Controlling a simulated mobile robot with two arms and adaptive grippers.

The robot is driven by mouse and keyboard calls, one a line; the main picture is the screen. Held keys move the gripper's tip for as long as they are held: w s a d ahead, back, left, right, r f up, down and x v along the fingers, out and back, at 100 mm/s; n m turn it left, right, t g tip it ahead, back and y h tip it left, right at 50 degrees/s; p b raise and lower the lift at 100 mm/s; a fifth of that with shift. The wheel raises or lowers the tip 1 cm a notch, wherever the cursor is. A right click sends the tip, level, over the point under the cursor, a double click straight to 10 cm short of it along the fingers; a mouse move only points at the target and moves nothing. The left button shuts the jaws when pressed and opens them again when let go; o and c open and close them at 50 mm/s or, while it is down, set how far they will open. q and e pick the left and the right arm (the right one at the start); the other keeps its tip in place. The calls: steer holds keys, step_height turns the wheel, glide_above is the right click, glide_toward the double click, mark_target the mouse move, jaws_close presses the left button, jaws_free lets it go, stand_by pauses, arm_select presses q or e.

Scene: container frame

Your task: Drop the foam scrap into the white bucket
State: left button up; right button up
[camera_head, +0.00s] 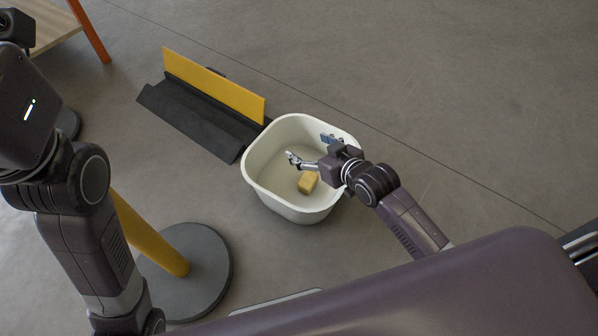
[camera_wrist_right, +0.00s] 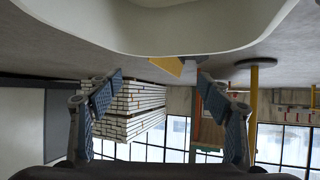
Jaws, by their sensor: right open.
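The white bucket (camera_head: 258,187) stands upright on the floor in the head view. The tan foam scrap (camera_head: 308,182) lies inside it, on the bottom near the front right wall. My right gripper (camera_head: 309,148) is over the bucket's right part, its fingers spread and empty, apart from the scrap. In the right wrist view the open fingers (camera_wrist_right: 158,78) have nothing between them, and the pale bucket (camera_wrist_right: 190,30) fills the top; the scrap does not show there. My left arm is at the left of the head view, its fingers out of sight.
A black stand with a yellow panel (camera_head: 215,85) lies behind and left of the bucket. A yellow post on a round grey base (camera_head: 200,275) stands at the front left. A wooden table (camera_head: 45,25) is at the top left. The floor right of the bucket is clear.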

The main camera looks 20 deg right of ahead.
steer(key=v, duration=0.9)
steer(key=shift+s, duration=0.3)
steer(key=shift+d+r, duration=0.1)
steer(key=shift+r, duration=0.05)
